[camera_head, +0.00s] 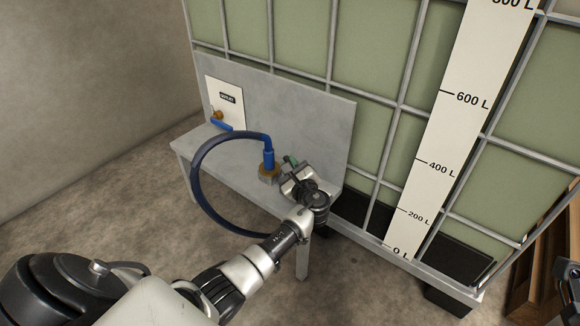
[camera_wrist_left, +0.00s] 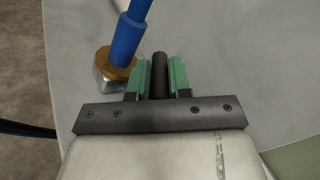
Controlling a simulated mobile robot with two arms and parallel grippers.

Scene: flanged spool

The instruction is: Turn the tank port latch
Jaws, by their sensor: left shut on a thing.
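My left gripper (camera_head: 291,168) reaches down over the grey bench at the tank's front. In the left wrist view its green-padded fingers (camera_wrist_left: 160,78) are shut on a dark round latch handle (camera_wrist_left: 160,68), one finger on each side. Right beside it is the tank port, a brass-and-metal fitting (camera_head: 269,174), also in the left wrist view (camera_wrist_left: 113,76). A blue hose (camera_head: 197,178) ends in this fitting with a blue sleeve. In the head view the gripper mostly hides the handle.
The hose loops left over the bench (camera_head: 222,153) and past its front edge. A white panel (camera_head: 225,104) with a small brass valve and blue lever stands at the bench's back left. The caged tank (camera_head: 375,66) with a litre scale (camera_head: 449,130) rises behind. Wooden boards (camera_head: 545,262) stand at right.

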